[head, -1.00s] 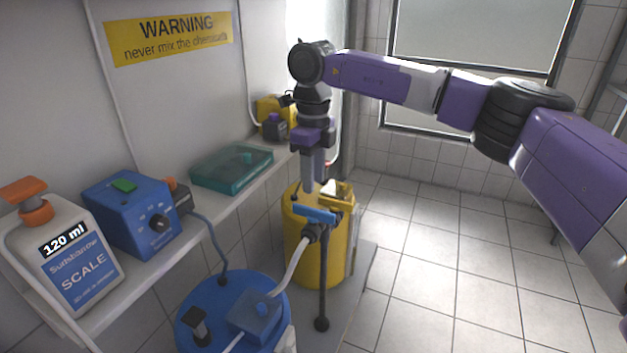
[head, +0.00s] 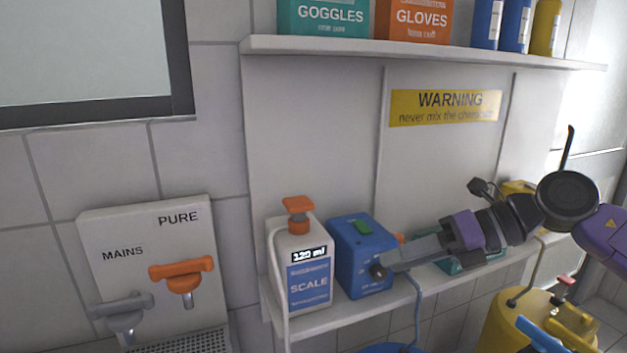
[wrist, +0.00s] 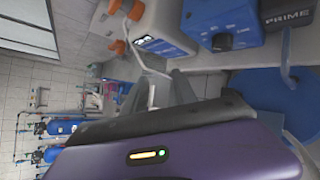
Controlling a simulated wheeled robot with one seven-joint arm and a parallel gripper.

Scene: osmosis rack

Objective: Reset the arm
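My gripper (head: 388,263) points left across the front of the shelf. In the head view its fingertips overlap the edge of the blue box (head: 355,258) by its black knob. In the wrist view (wrist: 165,90) the two grey fingers are apart with nothing between them, and the blue box (wrist: 228,22) stands clear of the fingertips. My arm comes in from the right edge of the head view, with the wrist held roughly level.
The white SCALE bottle (head: 302,260) with an orange top stands left of the box. The MAINS and PURE tap panel (head: 150,265) is further left. A yellow drum (head: 500,330) and the blue drum (wrist: 258,95) stand below the shelf. An upper shelf (head: 420,50) holds boxes and bottles.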

